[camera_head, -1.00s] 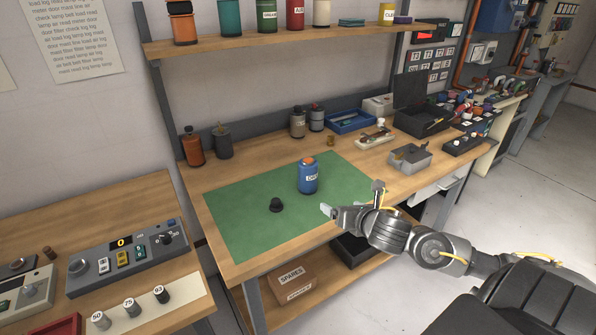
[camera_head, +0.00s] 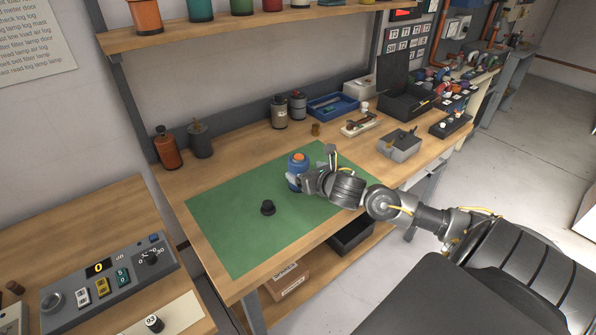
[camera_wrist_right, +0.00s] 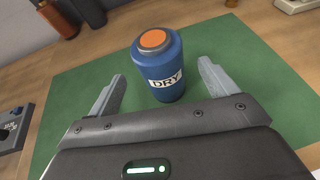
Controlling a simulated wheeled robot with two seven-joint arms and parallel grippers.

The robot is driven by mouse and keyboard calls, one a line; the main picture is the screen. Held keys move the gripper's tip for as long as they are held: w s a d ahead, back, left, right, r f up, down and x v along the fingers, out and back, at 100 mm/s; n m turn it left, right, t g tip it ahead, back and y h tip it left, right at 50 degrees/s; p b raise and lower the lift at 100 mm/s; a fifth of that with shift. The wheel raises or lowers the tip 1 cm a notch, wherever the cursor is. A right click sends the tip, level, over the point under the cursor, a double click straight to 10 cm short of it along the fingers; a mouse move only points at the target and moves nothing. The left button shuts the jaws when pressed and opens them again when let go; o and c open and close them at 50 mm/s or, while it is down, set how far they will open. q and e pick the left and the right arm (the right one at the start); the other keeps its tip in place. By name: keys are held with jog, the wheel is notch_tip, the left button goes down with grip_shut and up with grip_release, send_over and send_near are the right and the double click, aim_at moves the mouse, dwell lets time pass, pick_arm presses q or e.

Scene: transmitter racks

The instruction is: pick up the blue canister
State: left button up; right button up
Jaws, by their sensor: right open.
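The blue canister (camera_head: 298,162) has an orange lid and stands upright on the green mat (camera_head: 225,220). In the right wrist view the canister (camera_wrist_right: 162,75) shows a white "DRY" label and stands just ahead of the fingers, centred between their lines. My right gripper (camera_wrist_right: 160,95) is open, one finger to each side, with nothing in it. In the head view the right gripper (camera_head: 299,184) reaches in from the right, and its wrist hides the canister's lower right part. My left gripper is not in view.
A black knob (camera_head: 268,208) sits on the mat left of the canister. Brown and grey canisters stand along the bench's back, with a blue tray (camera_head: 332,106) and a grey box (camera_head: 399,145) to the right. A shelf (camera_head: 240,24) runs above. The mat's front left is clear.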

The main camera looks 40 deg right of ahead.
jog(key=shift+w+f, duration=0.15)
jog(key=shift+w, duration=0.15)
jog(key=shift+d, duration=0.1)
jog(key=shift+w+p, duration=0.35)
jog(key=shift+p, duration=0.15)
jog(key=p+x, duration=0.1)
jog(key=x, duration=0.2)
jog(key=shift+w+f, duration=0.15)
jog(key=shift+w, duration=0.15)
jog(key=shift+w+d+f, duration=0.15)
jog(key=shift+w+f, duration=0.1)
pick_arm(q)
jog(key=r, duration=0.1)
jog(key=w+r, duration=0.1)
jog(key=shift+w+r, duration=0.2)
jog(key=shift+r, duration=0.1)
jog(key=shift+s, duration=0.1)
pick_arm(e)
jog(key=shift+r, duration=0.1)
jog(key=c, duration=1.3)
